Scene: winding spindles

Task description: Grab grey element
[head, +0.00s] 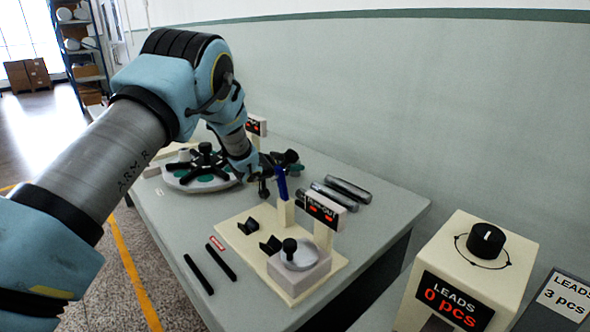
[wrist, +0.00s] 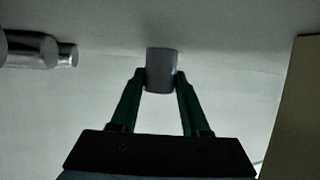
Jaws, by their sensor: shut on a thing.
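In the wrist view my gripper (wrist: 160,80) is shut on a small grey cylindrical element (wrist: 161,60). Its two dark green fingers touch the element from the left and right sides. The element stands out from between the fingertips, over a pale grey surface. In the head view my arm reaches over the workbench, and the wrist end is beside dark parts near the bench middle. The grey element cannot be made out there. From these views I cannot tell whether it touches the surface.
A beige run-out fixture (head: 240,232) stands in front. A round plate with a black spider (head: 205,160) is at left. A LEADS box (head: 466,270) stands at right.

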